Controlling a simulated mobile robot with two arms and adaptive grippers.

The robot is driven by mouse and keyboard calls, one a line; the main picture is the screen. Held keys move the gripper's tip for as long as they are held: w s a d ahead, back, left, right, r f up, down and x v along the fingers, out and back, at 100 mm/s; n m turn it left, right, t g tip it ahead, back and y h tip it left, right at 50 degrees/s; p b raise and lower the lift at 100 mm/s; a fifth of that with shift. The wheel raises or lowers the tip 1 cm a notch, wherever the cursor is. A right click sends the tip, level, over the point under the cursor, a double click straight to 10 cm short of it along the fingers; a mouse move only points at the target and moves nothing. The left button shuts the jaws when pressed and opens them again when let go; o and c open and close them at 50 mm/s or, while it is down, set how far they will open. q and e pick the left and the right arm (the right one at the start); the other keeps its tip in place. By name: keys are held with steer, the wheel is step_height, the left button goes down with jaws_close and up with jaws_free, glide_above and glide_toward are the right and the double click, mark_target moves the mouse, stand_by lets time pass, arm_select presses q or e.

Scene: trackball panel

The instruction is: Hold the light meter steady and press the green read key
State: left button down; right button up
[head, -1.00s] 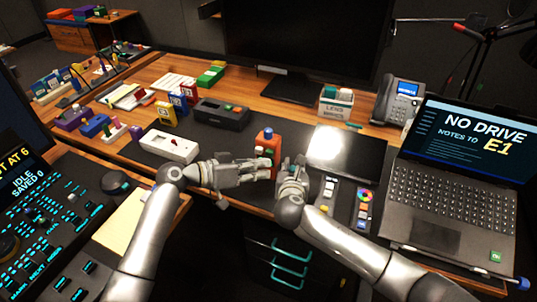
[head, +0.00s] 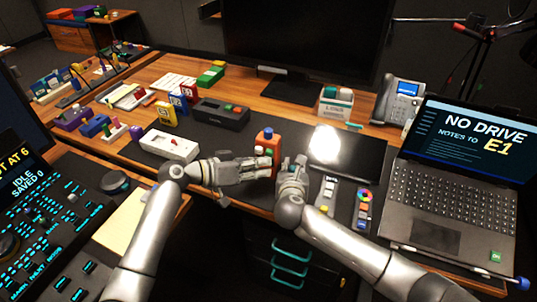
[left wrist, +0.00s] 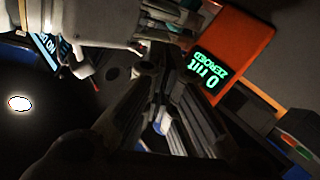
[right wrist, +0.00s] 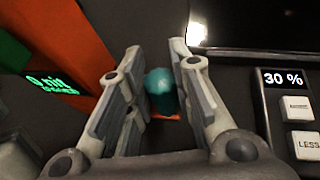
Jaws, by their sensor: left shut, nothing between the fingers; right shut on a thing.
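The orange light meter (head: 267,137) stands on the dark desk mat. Its green display reads "0 nit ZEROED" in the left wrist view (left wrist: 208,72) and shows at a slant in the right wrist view (right wrist: 52,84). My left gripper (head: 268,167) is shut and empty, with its tips close in front of the meter. My right gripper (head: 293,163) is just right of the meter, shut on a small teal piece (right wrist: 160,83) with an orange strip below it. Whether this piece belongs to the meter, I cannot tell.
A black panel with a bright lit patch (head: 325,143) lies right of the meter. A keypad reading "30 %" (right wrist: 287,78) is right of my right gripper. A white box (head: 170,145) is to the left. The laptop (head: 455,170) stands at the right.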

arm_select(q)
steer(key=shift+w+d, duration=0.2)
steer(key=shift+w, duration=0.3)
stand_by(0.8)
steer(key=shift+s+a, duration=0.3)
steer(key=shift+s, duration=0.55)
steer(key=s, duration=0.1)
steer(key=s+a, duration=0.1)
steer(key=s, duration=0.1)
steer(key=s+a, duration=0.1)
steer(key=shift+s, duration=0.3)
stand_by(0.7)
steer(key=s+a+r, duration=0.3)
steer(key=a+r, duration=0.2)
steer(key=a, duration=0.1)
steer(key=shift+s+a+r, duration=0.15)
steer(key=shift+a+r, duration=0.1)
steer(key=shift+a, duration=0.15)
stand_by(0.4)
